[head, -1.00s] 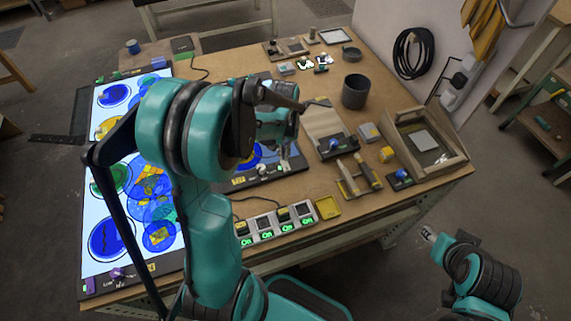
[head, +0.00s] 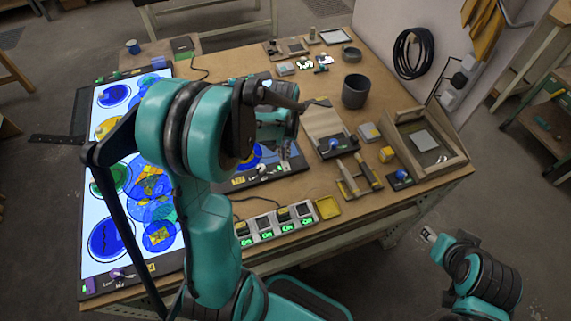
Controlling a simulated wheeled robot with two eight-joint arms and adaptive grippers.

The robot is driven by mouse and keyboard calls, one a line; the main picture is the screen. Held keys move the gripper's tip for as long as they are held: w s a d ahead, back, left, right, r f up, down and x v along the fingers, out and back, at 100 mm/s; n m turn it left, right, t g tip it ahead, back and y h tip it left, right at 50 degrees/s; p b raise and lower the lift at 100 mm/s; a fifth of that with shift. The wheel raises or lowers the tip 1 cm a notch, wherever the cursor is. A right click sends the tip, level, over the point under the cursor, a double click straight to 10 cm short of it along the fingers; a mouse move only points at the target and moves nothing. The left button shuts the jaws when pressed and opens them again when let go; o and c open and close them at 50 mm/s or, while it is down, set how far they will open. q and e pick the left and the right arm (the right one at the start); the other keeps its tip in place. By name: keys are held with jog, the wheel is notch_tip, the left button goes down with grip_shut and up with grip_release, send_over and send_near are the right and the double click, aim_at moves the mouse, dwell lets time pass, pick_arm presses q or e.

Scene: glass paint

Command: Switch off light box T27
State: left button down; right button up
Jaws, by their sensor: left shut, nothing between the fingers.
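A large lit light box (head: 100,235) lies along the left of the table with blue, green and yellow glass discs on it. A smaller light box (head: 262,177) with a blue disc lies behind my left arm, which hides much of it. Small yellow tags show on both boxes, but I cannot read T27 on either.
A strip of several switch modules (head: 270,228) with green "On" displays sits at the front edge, beside a yellow tray (head: 328,208). A dark cup (head: 355,91), a wooden frame (head: 446,165) and brushes (head: 358,180) stand on the right. The floor around my right gripper is clear.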

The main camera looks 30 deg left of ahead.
aim_at(285, 163)
pick_arm(q)
jog(key=shift+f+b, duration=0.85)
jog(key=shift+f, duration=0.2)
dwell(0.4)
jog(key=shift+r+p, duration=2.65)
jog(key=shift+r, duration=0.95)
jog(key=shift+s+d+r, duration=0.1)
jog(key=shift+s+d, duration=0.05)
jog(key=shift+d, duration=0.05)
jog(key=s+d+r+m+t+b, duration=0.4)
jog(key=s+d+t+b, duration=0.2)
jog(key=s+d, duration=0.4)
jog(key=shift+s+t+b, duration=0.4)
jog(key=shift+t, duration=0.2)
